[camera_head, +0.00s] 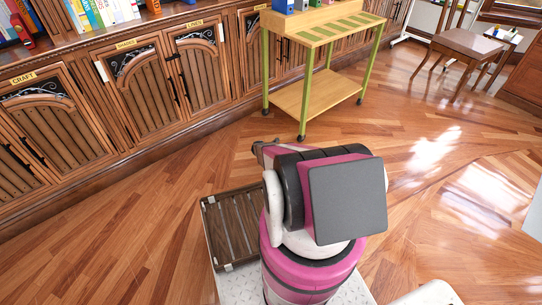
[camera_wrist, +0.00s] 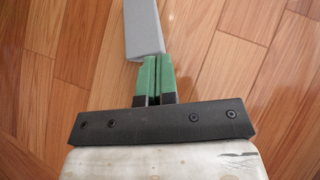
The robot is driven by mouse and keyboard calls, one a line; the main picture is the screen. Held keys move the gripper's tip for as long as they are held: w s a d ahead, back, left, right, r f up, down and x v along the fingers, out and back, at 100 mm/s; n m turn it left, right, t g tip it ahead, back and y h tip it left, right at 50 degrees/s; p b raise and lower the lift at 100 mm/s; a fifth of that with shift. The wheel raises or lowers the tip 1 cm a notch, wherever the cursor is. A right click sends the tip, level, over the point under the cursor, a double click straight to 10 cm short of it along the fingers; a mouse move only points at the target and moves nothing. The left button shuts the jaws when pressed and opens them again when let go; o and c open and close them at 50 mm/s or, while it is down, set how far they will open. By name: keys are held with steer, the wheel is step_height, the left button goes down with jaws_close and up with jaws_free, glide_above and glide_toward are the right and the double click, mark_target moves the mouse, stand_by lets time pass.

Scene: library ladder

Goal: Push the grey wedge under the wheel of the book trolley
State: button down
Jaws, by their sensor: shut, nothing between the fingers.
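The grey wedge (camera_wrist: 145,32) lies on the wooden floor at the top of the wrist view, its far end cut off by the picture edge. My gripper (camera_wrist: 154,62) is shut and empty, its green fingertips at the wedge's near end. They seem to meet it, but I cannot be sure of contact. The book trolley (camera_head: 323,95), pale wood with green legs, stands in the head view by the cabinets. Its nearest wheel (camera_head: 301,138) is dark and rests on the floor. In the head view my arm hides the fingers, and I cannot make out the wedge there.
Wooden cabinets (camera_head: 140,80) line the left and back. A chair (camera_head: 465,45) stands at the far right. Blue and grey binders (camera_head: 284,6) stand on the trolley's top. A dark slatted tray (camera_head: 228,228) is beside my arm. The floor (camera_head: 440,160) to the right is clear.

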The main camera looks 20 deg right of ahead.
steer(key=shift+d, duration=0.1)
steer(key=w+d, duration=0.1)
steer(key=d, duration=0.3)
steer(key=w+d, duration=0.1)
steer(key=d, duration=0.3)
steer(key=w+d, duration=0.1)
steer(key=d, duration=0.3)
steer(key=shift+w+d, duration=0.35)
